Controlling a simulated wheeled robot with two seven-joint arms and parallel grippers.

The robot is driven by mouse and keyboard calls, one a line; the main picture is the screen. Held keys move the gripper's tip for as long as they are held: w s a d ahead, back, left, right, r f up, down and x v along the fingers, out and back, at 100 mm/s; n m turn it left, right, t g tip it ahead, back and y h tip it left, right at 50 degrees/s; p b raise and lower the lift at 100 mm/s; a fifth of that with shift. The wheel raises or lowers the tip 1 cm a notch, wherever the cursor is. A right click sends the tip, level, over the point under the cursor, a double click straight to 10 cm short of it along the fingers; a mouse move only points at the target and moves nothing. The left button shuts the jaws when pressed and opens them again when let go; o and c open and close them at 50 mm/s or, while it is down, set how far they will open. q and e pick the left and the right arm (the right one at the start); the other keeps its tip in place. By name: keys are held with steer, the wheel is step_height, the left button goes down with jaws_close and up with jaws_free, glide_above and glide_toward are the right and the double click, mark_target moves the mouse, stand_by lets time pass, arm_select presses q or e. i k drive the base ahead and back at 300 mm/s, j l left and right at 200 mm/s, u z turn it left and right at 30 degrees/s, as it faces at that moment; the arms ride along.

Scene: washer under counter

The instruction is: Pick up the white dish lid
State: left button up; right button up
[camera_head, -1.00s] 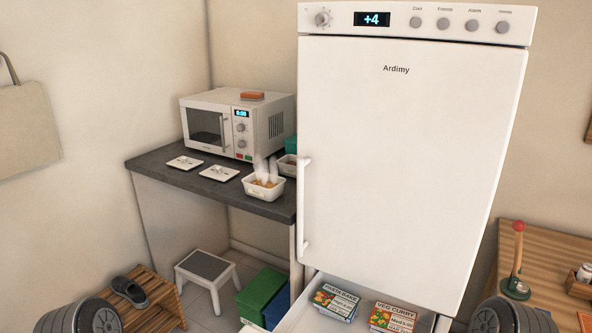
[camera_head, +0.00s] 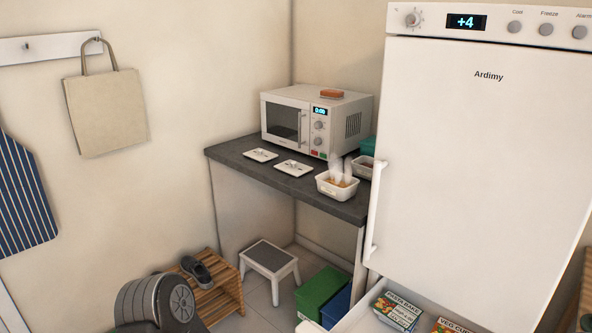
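Two flat white dish lids lie on the dark counter in front of the microwave. One lid (camera_head: 261,155) is at the left and the other lid (camera_head: 293,168) is a little nearer and to the right, apart from it. Each has a small raised part on top. I cannot tell which one the task means. A steaming white dish (camera_head: 337,188) with food stands uncovered to their right, near the counter's front edge. Neither of my grippers is in view. Only a grey part of my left arm shows at the bottom left, well away from the lids.
The microwave (camera_head: 316,121) stands behind the lids with an orange block (camera_head: 331,94) on top. Another container (camera_head: 364,167) is by the fridge (camera_head: 477,160). Below are a step stool (camera_head: 270,257), a green box (camera_head: 321,290) and a shoe rack (camera_head: 229,291). The fridge's bottom drawer is open.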

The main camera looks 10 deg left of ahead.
mark_target(295, 168)
steer(key=z, duration=0.45)
steer(key=i+j+z, duration=0.15)
steer(key=j+z, duration=0.35)
steer(key=j, duration=0.15)
steer(key=j+z, duration=0.5)
steer(key=j, duration=0.95)
steer(key=j+z, duration=0.15)
steer(key=j, duration=0.65)
steer(key=k+j, duration=0.15)
steer(key=j, duration=0.65)
